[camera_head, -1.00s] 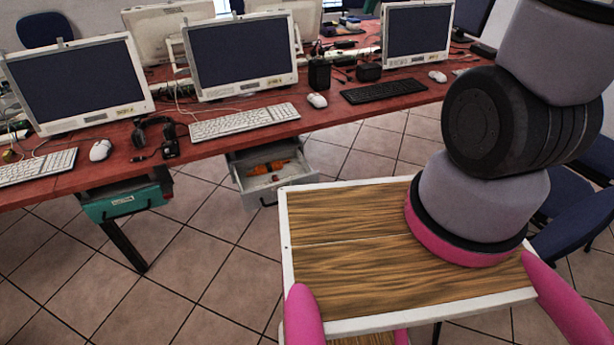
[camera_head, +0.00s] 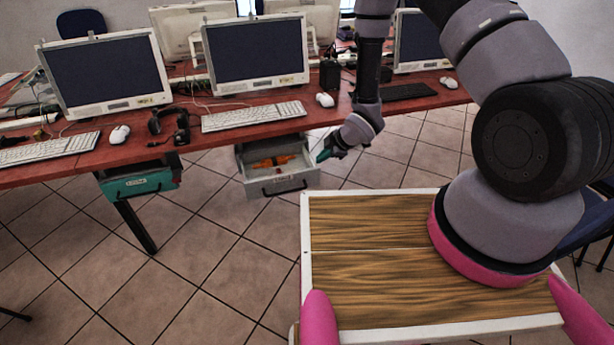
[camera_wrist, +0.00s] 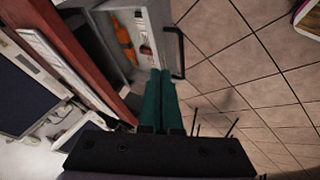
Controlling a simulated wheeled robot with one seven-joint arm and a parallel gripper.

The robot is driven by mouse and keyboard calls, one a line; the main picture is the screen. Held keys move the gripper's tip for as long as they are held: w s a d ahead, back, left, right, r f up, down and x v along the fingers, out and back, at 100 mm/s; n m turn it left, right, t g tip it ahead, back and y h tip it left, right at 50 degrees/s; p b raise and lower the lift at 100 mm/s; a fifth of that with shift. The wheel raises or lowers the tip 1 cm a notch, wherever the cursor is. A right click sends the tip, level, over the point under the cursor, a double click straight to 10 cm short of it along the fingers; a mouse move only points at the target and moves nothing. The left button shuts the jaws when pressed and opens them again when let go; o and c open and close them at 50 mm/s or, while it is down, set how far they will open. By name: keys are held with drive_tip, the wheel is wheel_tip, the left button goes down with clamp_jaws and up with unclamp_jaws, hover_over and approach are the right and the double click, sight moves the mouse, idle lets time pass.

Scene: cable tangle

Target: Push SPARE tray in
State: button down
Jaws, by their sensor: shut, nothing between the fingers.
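A grey tray (camera_head: 284,186) hangs under the red desk and is pulled out, with an orange object (camera_head: 272,161) inside. Its front has a dark handle and a small label that I cannot read for sure. In the wrist view the grey tray (camera_wrist: 158,14) shows at the top, with its handle at the right. My gripper (camera_head: 322,156) is at the right of the tray, near its right side wall. In the wrist view its teal fingers (camera_wrist: 160,72) are together and empty, with tips close to the tray's edge. I cannot tell whether they touch.
A teal tray (camera_head: 140,184) with a label sits under the desk at the left. The red desk (camera_head: 190,145) above carries monitors, keyboards, mice and headphones. The tiled floor (camera_head: 215,260) in front of the trays is clear.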

wheel_tip(320, 180, down, 3)
drive_tip(key=s, duration=0.3)
drive_tip(key=n, duration=0.1)
approach(295, 177)
wheel_tip(295, 177, down, 4)
drive_tip(key=s, duration=0.2)
drive_tip(key=w+a, duration=0.1)
drive_tip(key=w, duration=0.2)
drive_tip(key=shift+a+f, duration=0.2)
drive_tip(key=shift+a, duration=0.2)
drive_tip(key=shift+w+a, duration=0.1)
drive_tip(key=shift+w, duration=0.35)
drive_tip(key=shift+w, duration=0.1)
